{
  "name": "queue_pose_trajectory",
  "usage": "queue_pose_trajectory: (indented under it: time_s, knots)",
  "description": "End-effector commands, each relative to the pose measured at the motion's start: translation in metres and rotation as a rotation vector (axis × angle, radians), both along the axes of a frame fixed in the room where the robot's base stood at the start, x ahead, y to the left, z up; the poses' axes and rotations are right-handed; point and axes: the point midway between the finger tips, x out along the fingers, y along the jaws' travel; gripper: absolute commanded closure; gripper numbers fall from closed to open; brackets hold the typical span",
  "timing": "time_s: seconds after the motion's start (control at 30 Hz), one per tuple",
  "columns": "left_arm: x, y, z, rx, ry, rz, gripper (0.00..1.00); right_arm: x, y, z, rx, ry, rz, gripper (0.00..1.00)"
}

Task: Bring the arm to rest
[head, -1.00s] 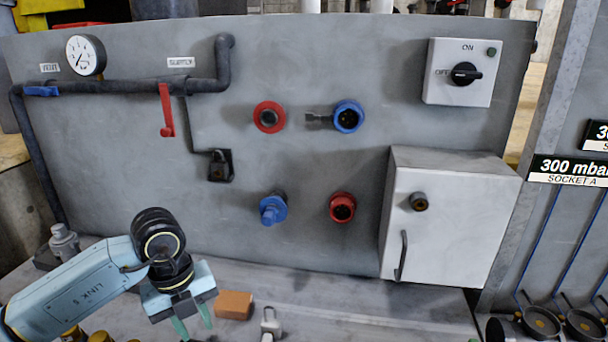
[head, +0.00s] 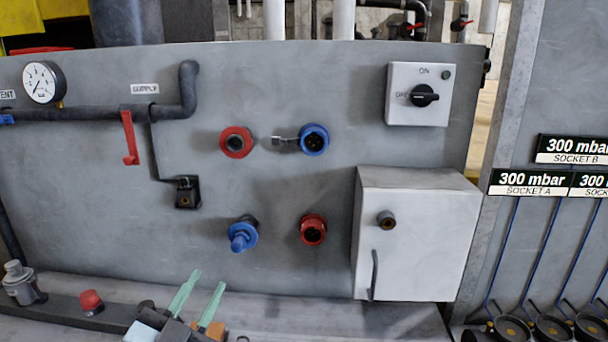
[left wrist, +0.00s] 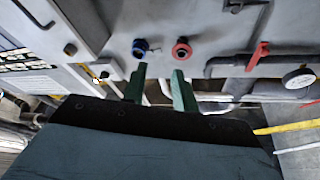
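My left gripper (head: 205,288) is at the bottom of the head view, in front of the grey panel (head: 90,225). Its two green fingers point up and to the right and stand apart with nothing between them. In the left wrist view the fingers (left wrist: 159,74) are also parted and empty, with the panel beyond them. Most of the left arm is outside the head view. My right gripper is in neither view.
The panel carries red and blue sockets, a red lever (head: 129,137), a gauge (head: 43,82) and an ON/OFF switch (head: 423,95). A white box (head: 420,240) juts out at right. An orange block (head: 215,331) lies partly hidden behind the gripper. A red-topped part (head: 91,301) stands on the ledge.

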Motion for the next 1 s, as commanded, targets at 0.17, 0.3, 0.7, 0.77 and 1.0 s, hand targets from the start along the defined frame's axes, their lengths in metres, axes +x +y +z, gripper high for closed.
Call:
queue_pose_trajectory:
  time_s: [0.17, 0.3, 0.7, 0.77, 1.0]
  knots:
    - [-0.02, 0.055, -0.087, -0.105, 0.429, 0.266, 0.71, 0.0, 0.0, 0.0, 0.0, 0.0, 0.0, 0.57]
    - [-0.066, 0.076, -0.158, -0.123, 0.795, 0.381, 0.71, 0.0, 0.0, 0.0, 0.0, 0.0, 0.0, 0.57]
    - [-0.208, 0.07, -0.25, -0.067, 1.51, 0.355, 0.71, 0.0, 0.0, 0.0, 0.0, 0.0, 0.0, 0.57]
    - [-0.229, 0.066, -0.255, -0.055, 1.597, 0.33, 0.71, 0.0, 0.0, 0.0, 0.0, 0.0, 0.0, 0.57]
    - [-0.214, 0.064, -0.319, -0.044, 1.616, 0.334, 0.71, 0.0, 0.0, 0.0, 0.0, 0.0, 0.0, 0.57]
